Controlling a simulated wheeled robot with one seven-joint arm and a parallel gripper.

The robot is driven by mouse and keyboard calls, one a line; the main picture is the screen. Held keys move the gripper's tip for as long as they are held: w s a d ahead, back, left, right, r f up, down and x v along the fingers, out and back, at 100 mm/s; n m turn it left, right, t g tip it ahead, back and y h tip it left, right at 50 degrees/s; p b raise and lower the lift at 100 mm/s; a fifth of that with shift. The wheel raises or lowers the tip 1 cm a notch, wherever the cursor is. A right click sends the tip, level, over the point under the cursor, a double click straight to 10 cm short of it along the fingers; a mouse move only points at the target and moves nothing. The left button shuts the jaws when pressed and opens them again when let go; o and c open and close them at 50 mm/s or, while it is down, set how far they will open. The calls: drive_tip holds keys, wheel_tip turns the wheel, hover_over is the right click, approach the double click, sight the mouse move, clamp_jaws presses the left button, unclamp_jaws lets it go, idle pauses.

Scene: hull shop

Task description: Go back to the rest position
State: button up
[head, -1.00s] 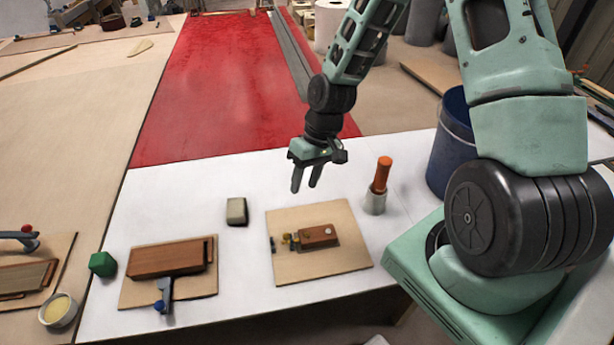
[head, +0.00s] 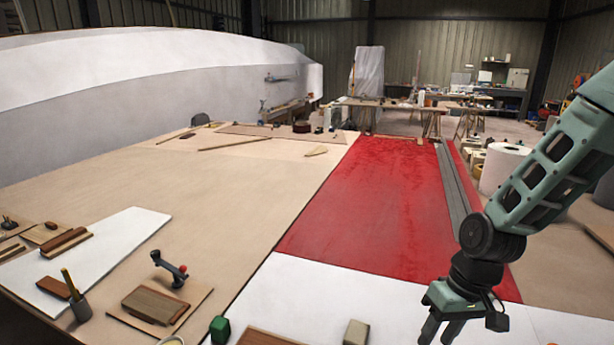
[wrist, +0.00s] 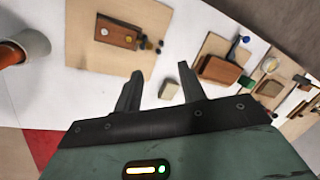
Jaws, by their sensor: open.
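My gripper (head: 441,324) hangs at the lower right of the head view, fingers pointing down. It is above the white part of the table, just in front of the red sheet. In the wrist view its two fingers (wrist: 158,88) are apart, with nothing held between them. A small pale block (wrist: 169,90) lies on the table below and shows between the fingers; it is also at the bottom of the head view (head: 356,333).
The wrist view shows a board with a brown block (wrist: 117,32), another board with a clamp (wrist: 233,55), and an orange-handled tool in a cup (wrist: 25,48). The red sheet (head: 365,215) is clear. A green block (head: 220,329) stands at the head view's bottom edge.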

drive_tip(key=s+a+r+n+h, duration=0.1)
drive_tip(key=s+a+r+n, duration=0.1)
drive_tip(key=s+a+r, duration=0.3)
drive_tip(key=s+a+r+n+h+b, duration=0.1)
drive_tip(key=s+a+r+n, duration=0.2)
drive_tip(key=s, duration=0.9)
drive_tip(key=a+r, duration=0.3)
drive_tip(key=shift+a+r+t+b, duration=0.15)
drive_tip(key=shift+a+t+b, duration=0.15)
drive_tip(key=shift+a+t, duration=0.1)
